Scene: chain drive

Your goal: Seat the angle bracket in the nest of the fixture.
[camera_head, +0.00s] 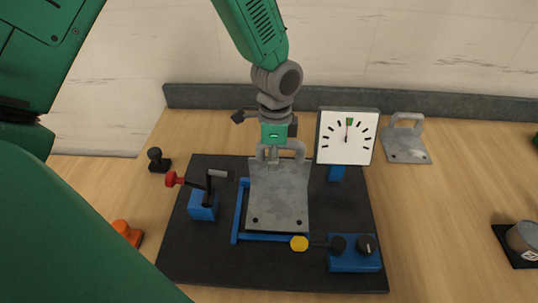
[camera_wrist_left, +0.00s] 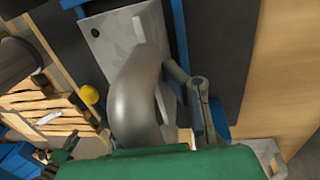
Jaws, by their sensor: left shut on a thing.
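A grey angle bracket (camera_head: 279,200), a plate with holes and a loop handle, is at the fixture, whose black base (camera_head: 345,215) lies on the table. Its front edge is near the blue front rail (camera_head: 270,237), its left edge beside the blue left rail (camera_head: 240,205). I cannot tell whether it rests fully flat in the nest. My left gripper (camera_head: 274,152) is shut on the bracket's handle at the far end. The left wrist view shows the handle (camera_wrist_left: 138,90) close up, with the plate (camera_wrist_left: 112,38) beyond. My right gripper is not in view.
A white dial gauge (camera_head: 347,137) stands right of the gripper. A red-tipped clamp (camera_head: 203,198) is left of the bracket, and a blue block with a yellow-tipped lever (camera_head: 352,253) is front right. A second grey bracket (camera_head: 405,143) lies at the back right.

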